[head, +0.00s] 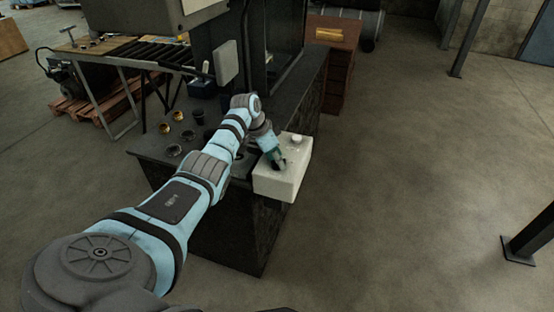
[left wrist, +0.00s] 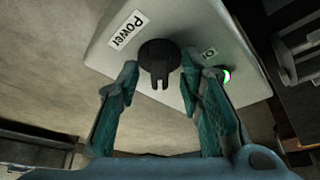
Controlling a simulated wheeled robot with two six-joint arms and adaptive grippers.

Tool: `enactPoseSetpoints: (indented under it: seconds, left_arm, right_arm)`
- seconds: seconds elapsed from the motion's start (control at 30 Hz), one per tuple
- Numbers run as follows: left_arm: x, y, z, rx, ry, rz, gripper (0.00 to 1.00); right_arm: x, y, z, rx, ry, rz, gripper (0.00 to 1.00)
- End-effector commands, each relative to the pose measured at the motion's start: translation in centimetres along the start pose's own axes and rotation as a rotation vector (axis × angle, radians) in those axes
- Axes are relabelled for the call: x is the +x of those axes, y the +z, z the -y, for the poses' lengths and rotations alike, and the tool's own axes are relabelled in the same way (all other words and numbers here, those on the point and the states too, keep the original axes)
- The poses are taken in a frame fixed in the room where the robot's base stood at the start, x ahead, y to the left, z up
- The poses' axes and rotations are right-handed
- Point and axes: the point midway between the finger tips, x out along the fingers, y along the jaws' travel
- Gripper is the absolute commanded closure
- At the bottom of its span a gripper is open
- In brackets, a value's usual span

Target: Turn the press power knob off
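The white press control box (head: 283,176) stands on the near right corner of the dark bench in the head view. In the left wrist view the box (left wrist: 93,60) carries a "Power" label (left wrist: 127,29), a black power knob (left wrist: 160,58) and a green lit lamp (left wrist: 227,76). My left gripper (head: 279,163) is over the box. In the left wrist view its fingers (left wrist: 159,82) are open, one on each side of the knob, with gaps visible. Whether the fingertips reach down to the knob's height I cannot tell. My right gripper is in neither view.
On the dark bench (head: 150,148) left of my arm sit several small cups and rings (head: 178,117). A grey panel (head: 226,62) hangs above it. A roller conveyor (head: 150,52) stands at the back left. The floor on the right is clear, apart from a dark post (head: 520,250).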

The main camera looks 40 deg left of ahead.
Motion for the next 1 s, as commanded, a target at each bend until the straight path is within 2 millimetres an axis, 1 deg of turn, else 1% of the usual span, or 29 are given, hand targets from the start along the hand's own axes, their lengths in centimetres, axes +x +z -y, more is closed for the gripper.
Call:
enactPoseSetpoints:
  seconds: [0.1,0.13,0.33,0.73,0.87,1.0]
  left_arm:
    - [-0.1,0.0,0.0,0.000,0.000,0.000,0.66]
    - [-0.1,0.0,0.0,0.000,0.000,0.000,0.67]
    - [-0.1,-0.1,-0.1,0.000,0.001,0.000,0.99]
    - [-0.1,-0.1,-0.1,-0.006,0.000,0.001,1.00]
    - [-0.2,-0.1,-0.2,-0.030,-0.010,0.001,1.00]
    - [-0.3,-0.2,-0.3,-0.084,-0.030,0.002,1.00]
  right_arm:
    - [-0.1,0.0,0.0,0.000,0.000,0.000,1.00]
    - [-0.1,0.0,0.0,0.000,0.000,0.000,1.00]
    - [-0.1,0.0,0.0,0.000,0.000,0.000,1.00]
    - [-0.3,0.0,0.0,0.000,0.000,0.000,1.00]
    - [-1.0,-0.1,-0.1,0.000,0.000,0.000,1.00]
    - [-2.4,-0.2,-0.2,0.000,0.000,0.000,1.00]
